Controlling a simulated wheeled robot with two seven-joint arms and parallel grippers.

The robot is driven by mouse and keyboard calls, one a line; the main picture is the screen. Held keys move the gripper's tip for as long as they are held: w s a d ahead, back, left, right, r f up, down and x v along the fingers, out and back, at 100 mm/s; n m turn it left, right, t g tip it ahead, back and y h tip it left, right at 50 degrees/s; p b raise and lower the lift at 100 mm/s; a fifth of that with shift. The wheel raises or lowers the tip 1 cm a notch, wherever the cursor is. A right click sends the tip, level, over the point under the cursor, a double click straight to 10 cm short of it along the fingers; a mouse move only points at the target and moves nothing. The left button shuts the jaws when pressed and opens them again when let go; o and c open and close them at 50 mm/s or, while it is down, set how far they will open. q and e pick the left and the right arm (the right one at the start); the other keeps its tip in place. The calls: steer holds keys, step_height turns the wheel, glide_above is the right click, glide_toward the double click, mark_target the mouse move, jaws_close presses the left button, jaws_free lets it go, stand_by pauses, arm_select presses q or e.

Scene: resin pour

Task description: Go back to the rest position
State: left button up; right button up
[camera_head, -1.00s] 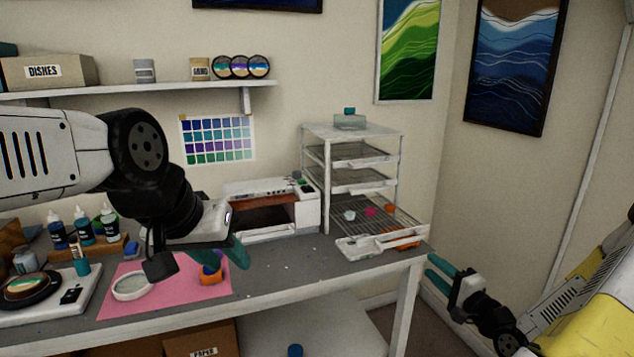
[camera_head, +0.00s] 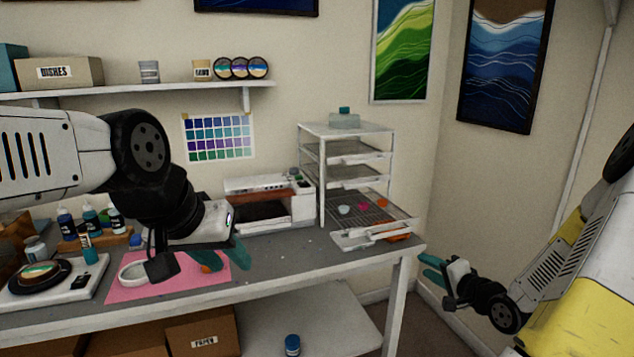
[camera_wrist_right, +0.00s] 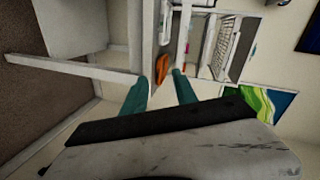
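My left gripper (camera_head: 223,254) hangs over the pink mat (camera_head: 125,291) in the head view. Its teal fingers look apart, with nothing seen held between them. A small orange item (camera_head: 206,268) on the mat is partly hidden behind it. My right gripper (camera_head: 432,268) is beyond the right end of the table in the head view. Its teal fingers also show in the right wrist view (camera_wrist_right: 160,92), spread apart and empty. An orange thing seen between them there lies farther off.
The grey table (camera_head: 290,266) holds a white oven-like box (camera_head: 303,208), a wire rack (camera_head: 322,170) with small coloured cups, a scale (camera_head: 85,287), bottles (camera_head: 90,219) and a round white dish (camera_head: 130,272). A shelf (camera_head: 180,89) runs above. Floor right of the table is free.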

steer(key=s+a+r+n+g+h, duration=0.2)
steer(key=s+r+n+g+h, duration=0.15)
steer(key=r, duration=0.35)
steer(key=s+a+r+n+g+h, duration=0.2)
steer(key=s+a+r+n+h, duration=0.15)
steer(key=r, duration=0.35)
steer(key=s+a+r+n+g+y, duration=0.1)
steer(key=s+a+r+n+y, duration=0.1)
steer(key=s, duration=0.6)
steer(key=s+a+r+n+g+y, duration=0.1)
steer(key=s+a+r+n+y, duration=0.1)
steer(key=s+a+r, duration=0.2)
steer(key=s+a, duration=0.3)
steer(key=s, duration=0.1)
steer(key=shift+s+a, duration=0.3)
steer(key=shift+s, duration=0.05)
steer(key=shift+a, duration=0.1)
